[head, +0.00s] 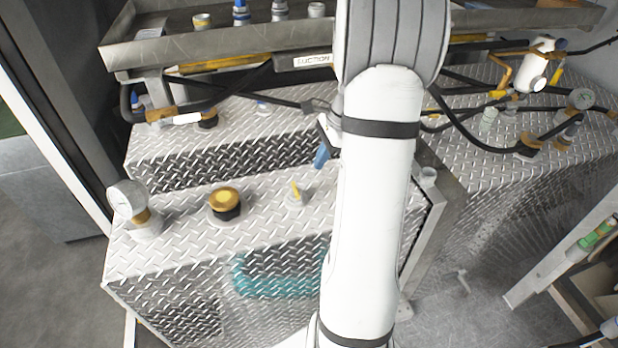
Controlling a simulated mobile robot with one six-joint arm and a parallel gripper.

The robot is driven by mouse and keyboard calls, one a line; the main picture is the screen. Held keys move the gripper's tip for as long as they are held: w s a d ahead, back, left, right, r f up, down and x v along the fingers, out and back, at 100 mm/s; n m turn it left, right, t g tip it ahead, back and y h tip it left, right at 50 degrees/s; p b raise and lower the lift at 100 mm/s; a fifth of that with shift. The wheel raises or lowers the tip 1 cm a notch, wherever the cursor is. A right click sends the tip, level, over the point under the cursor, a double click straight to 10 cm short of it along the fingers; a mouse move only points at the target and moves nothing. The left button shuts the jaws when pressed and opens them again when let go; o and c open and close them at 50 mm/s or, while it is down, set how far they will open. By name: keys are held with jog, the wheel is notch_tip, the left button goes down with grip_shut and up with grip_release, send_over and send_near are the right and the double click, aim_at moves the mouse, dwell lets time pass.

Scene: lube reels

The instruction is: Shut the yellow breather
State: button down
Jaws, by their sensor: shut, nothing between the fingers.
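A round yellow cap on a black collar (225,203) stands upright on the near diamond-plate tank top. To its right, a small yellow lever (296,191) stands tilted on a pale round base. I cannot tell for sure which of the two is the yellow breather, or whether either is open or shut. My white arm reaches up the middle of the head view and hides what lies behind it. I cannot make out my gripper; it seems hidden behind the arm.
A pressure gauge (129,198) stands at the left corner of the tank. A blue part (321,156) shows beside my arm. Black hoses and a metal tray (210,50) run across the back. A white handled canister (537,66) is at the right. The floor at left is clear.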

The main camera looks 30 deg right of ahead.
aim_at(302, 197)
jog(key=x, duration=0.9)
jog(key=shift+a+f+p, duration=0.15)
jog(key=shift+f+p, duration=0.1)
jog(key=shift+p, duration=0.05)
